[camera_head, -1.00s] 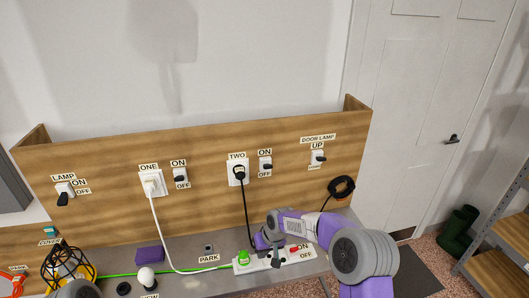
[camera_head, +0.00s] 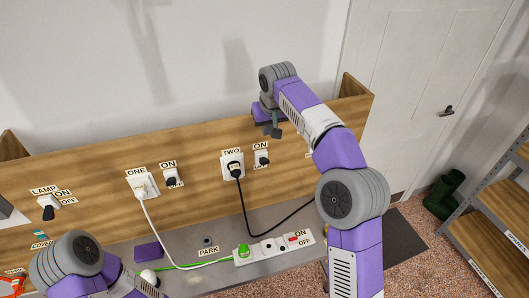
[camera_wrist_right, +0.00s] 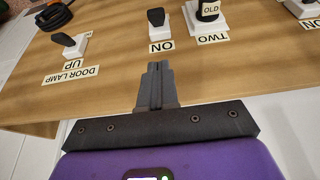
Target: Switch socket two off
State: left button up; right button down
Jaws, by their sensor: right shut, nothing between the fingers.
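Socket two (camera_head: 228,160) is a white wall socket on the wooden panel, with a black plug in it. It also shows in the wrist view (camera_wrist_right: 220,24), its plug labelled OLD. Its switch (camera_head: 262,158) is just right of it, a white base with a black lever, between ON and OFF labels. The same switch lever shows in the wrist view (camera_wrist_right: 156,17); its exact tilt is hard to tell. My right gripper (camera_head: 275,131) is shut and empty, above the switch and apart from it; it also shows in the wrist view (camera_wrist_right: 158,66). My left arm is at lower left, its jaws unseen.
Socket one (camera_head: 142,186) with a white plug and its switch (camera_head: 172,178) are to the left. The lamp switch (camera_head: 46,208) is further left. A white power strip (camera_head: 268,248) lies on the bench below. My right arm hides the door lamp switch, which shows in the wrist view (camera_wrist_right: 70,45).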

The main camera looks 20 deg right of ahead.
jog(key=shift+f, duration=0.1)
send_over(264, 160)
jog(key=f, duration=0.9)
jog(key=shift+w+f, duration=0.25)
jog(key=shift+f, duration=0.15)
jog(key=shift+s+f+b, duration=0.35)
jog(key=shift+s+f, duration=0.1)
jog(key=shift+f, duration=0.35)
jog(key=shift+s+f, duration=0.35)
jog(key=shift+f, duration=0.4)
jog(key=shift+s, duration=0.1)
